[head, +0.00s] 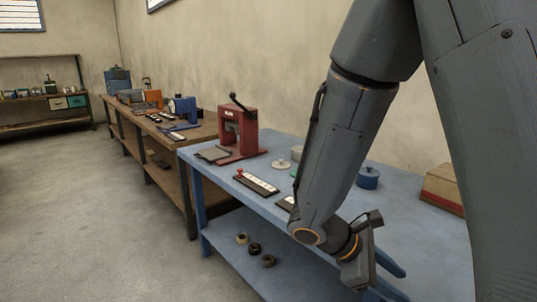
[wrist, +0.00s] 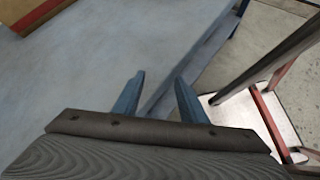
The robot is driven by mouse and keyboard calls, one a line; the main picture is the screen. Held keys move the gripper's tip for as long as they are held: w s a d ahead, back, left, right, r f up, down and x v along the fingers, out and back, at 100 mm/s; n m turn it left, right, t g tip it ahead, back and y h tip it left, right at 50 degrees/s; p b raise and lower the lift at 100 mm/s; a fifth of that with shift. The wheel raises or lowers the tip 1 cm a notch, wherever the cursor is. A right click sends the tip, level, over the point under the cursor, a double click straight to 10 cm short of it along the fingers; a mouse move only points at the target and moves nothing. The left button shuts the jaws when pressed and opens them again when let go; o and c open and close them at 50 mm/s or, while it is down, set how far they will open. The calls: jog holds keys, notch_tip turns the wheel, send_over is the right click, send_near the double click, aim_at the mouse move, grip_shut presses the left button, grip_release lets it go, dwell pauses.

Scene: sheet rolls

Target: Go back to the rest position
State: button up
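My gripper (head: 392,278) hangs over the front part of the blue table (head: 225,182) in the head view, at the lower right, below my grey arm. In the wrist view my gripper (wrist: 160,92) shows two blue fingers spread apart with nothing between them. Below the fingers are the blue tabletop (wrist: 120,50) and its edge. The gripper is open and empty. My arm hides part of the tabletop in the head view.
A red press (head: 238,130), a dark strip with white labels (head: 258,183), a blue round pot (head: 368,178) and a brown box (head: 443,188) stand on the table. Several rings lie on its lower shelf. A red-framed stand (wrist: 270,118) is beside the table. Floor at left is clear.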

jog(key=s+a+r+m+y+p, duration=0.3)
jog(key=a+m+y, duration=0.5)
jog(key=m, duration=0.5)
jog(key=shift+s+r+m+t+y, duration=0.25)
jog(key=shift+s+m+t+y, duration=0.05)
jog(key=shift+s+y, duration=0.65)
dwell(1.2)
